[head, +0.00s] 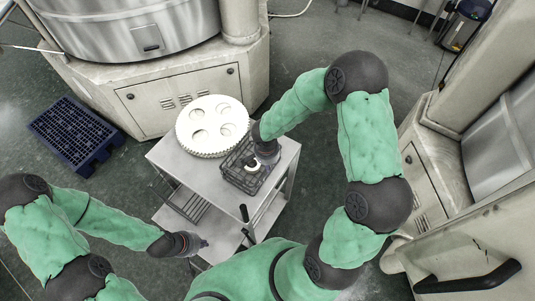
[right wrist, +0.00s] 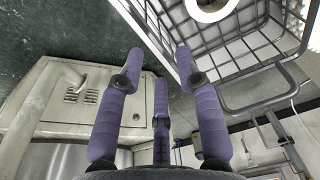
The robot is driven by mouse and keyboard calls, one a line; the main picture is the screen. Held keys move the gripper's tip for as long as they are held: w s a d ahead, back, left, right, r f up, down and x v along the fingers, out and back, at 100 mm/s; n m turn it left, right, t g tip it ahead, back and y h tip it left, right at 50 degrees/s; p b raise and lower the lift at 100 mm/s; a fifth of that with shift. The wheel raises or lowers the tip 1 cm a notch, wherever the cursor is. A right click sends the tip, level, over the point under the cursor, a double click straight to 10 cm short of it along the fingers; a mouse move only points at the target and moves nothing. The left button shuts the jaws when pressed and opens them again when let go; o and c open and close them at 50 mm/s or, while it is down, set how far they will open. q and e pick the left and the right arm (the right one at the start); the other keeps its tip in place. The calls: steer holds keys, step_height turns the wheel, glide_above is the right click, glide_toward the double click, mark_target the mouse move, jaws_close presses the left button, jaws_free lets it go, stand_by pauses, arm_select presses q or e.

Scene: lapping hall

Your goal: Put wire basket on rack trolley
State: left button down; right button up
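The dark wire basket (head: 234,178) is at the right part of the top of a grey two-level trolley (head: 173,158), with a white ring (head: 253,167) inside. The basket also shows at the upper right of the right wrist view (right wrist: 240,52). My right gripper (head: 266,150) is at the basket's far right side and hides part of it. In the right wrist view its purple fingers (right wrist: 158,62) are spread; the right fingertip overlaps the basket's edge, and contact is unclear. My left gripper (head: 203,243) is low, beside the trolley's near left side, with its fingers too small to read.
A large white toothed disc (head: 212,126) with several round holes takes up the trolley top left of the basket. A dark handle (head: 245,215) stands at the near edge. A blue pallet (head: 75,137) lies on the floor at left. Large machines stand behind and at right.

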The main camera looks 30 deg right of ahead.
step_height(320, 180, up, 8)
steer(key=shift+s+a+f+p, duration=0.25)
steer(key=shift+s+a+p, duration=0.1)
steer(key=shift+p, duration=0.1)
stand_by(0.4)
